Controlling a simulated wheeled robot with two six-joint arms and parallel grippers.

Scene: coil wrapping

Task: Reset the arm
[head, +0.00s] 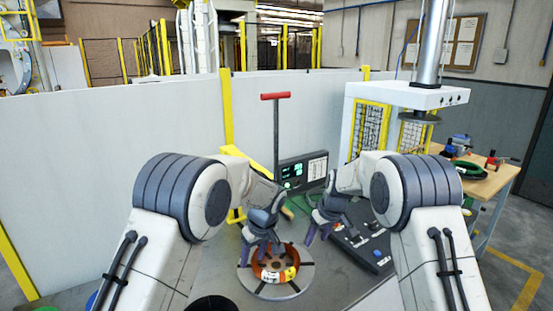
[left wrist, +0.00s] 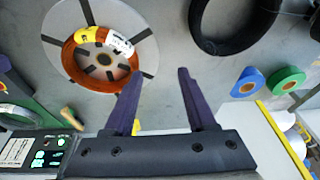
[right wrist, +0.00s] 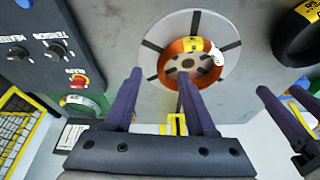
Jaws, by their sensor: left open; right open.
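A copper-orange coil (head: 257,268) with a yellow wrap and a white wrap lies on a round grey turntable (head: 286,290) with dark spokes. The coil (left wrist: 75,65) and turntable (left wrist: 146,50) also show in the left wrist view, and the coil (right wrist: 172,68) in the right wrist view. My left gripper (head: 262,252) is over the coil in the head view; its jaws (left wrist: 157,78) are open and empty. My right gripper (head: 318,238) is to the right of the turntable, and its jaws (right wrist: 161,77) are open and empty. Neither visibly touches the coil.
A control panel (head: 362,246) with knobs and a red button lies right of the turntable, with a display box (head: 303,171) behind. A black ring (left wrist: 236,48), a blue tape roll (left wrist: 249,82) and a green one (left wrist: 287,80) lie nearby. A white wall (head: 150,150) stands behind.

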